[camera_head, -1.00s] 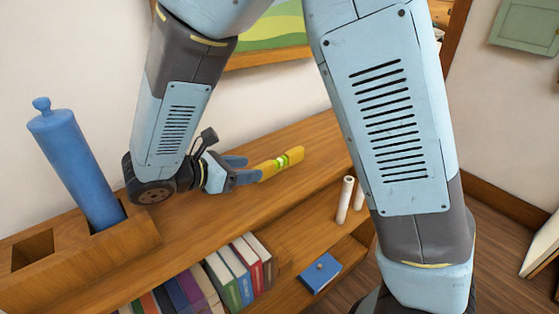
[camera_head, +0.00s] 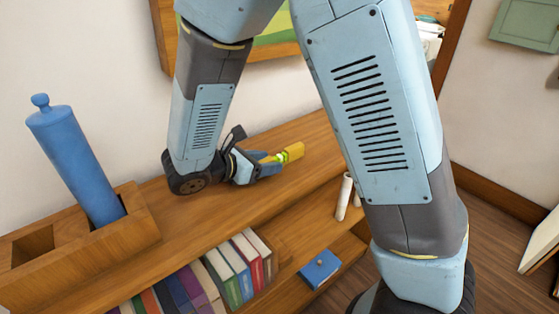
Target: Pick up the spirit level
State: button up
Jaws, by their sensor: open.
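The yellow spirit level (camera_head: 294,152) with a bright green vial lies on the wooden shelf top, right of my gripper. My gripper (camera_head: 272,163) is low over the shelf top and points right at the level. Its blue fingers are open and reach around the near end of the level, one on the far side and one on the near side. The level's left part is partly hidden by the fingers. I cannot tell whether the fingers touch it.
A wooden holder (camera_head: 140,240) with a blue cylinder (camera_head: 80,165) stands at the left on the shelf unit (camera_head: 235,215). Books (camera_head: 240,268), a blue box (camera_head: 320,268) and white rolls (camera_head: 345,195) sit on lower shelves. The wall is close behind.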

jog(key=shift+c, duration=0.3)
grip_shut()
